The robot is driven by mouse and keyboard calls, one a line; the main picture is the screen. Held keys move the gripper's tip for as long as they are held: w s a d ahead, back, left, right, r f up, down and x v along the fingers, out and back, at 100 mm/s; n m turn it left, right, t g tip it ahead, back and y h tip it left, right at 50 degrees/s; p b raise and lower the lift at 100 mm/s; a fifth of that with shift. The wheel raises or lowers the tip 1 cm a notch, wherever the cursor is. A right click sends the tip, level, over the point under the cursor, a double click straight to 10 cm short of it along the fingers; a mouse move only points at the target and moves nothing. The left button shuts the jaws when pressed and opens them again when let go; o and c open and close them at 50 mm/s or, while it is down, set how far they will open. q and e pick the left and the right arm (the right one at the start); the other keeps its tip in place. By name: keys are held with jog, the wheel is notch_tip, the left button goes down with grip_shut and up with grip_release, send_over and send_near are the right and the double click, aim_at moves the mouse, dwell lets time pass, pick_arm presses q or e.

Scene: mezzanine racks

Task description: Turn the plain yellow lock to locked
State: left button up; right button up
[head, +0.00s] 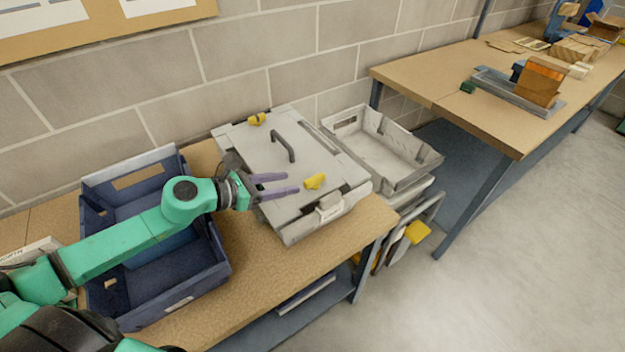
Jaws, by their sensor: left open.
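A grey flat case or panel (268,160) lies on the near bench, with a dark arched handle (284,140) in its middle. One yellow lock (315,181) sits near its front edge and looks plain. A second yellow lock (257,119) sits at the back edge and seems to have a dark mark. The locks' exact turn positions are too small to tell. My left gripper (293,183) is open and empty, its purple-grey fingers pointing right at the front lock, just left of it. I cannot tell whether they touch it. My right gripper is out of view.
A dark blue crate (205,270) stands left of the panel, under my left arm. A grey tray (415,165) is to the right. A higher bench (440,85) with boxes stands beyond. A block wall (270,55) is close behind.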

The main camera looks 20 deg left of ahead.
aim_at(311, 179)
pick_arm(q)
jog(key=shift+w+d+p, duration=0.25)
jog(key=shift+w+p, duration=0.05)
jog(key=shift+w, duration=0.2)
jog(key=p+x, duration=0.2)
jog(key=x, duration=0.6)
jog(key=shift+s+d+f+p, duration=0.1)
jog(key=shift+d+f+p, duration=0.05)
jog(key=shift+p, duration=0.15)
grip_shut()
dwell(0.5)
